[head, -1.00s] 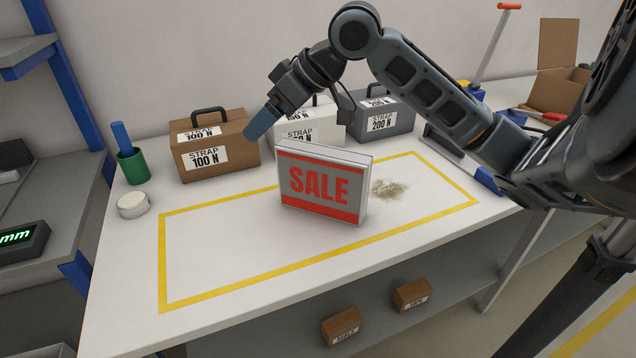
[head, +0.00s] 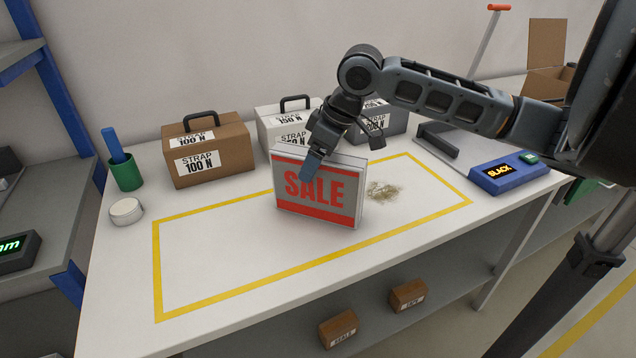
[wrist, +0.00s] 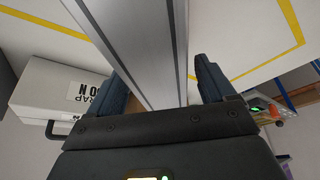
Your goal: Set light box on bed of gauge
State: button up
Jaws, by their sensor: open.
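In the wrist view the light box (wrist: 150,45) lies between the two open fingers (wrist: 165,90). Contact cannot be told. A dark unit with a green "mm" readout (head: 15,252) is cut off at the left edge; the gauge's bed cannot be made out clearly.
Brown (head: 208,155), white (head: 285,122) and grey (head: 378,128) strap cases stand behind. A green cup (head: 126,175) and a white round tub (head: 126,211) are left. A blue unit reading "SLACK" (head: 508,172) is right. The front of the outlined area is clear.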

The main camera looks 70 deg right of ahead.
jog(key=shift+w+f, duration=0.2)
jog(key=shift+f, duration=0.25)
jog(key=shift+f, duration=0.25)
dwell(0.5)
grip_shut()
dwell(0.6)
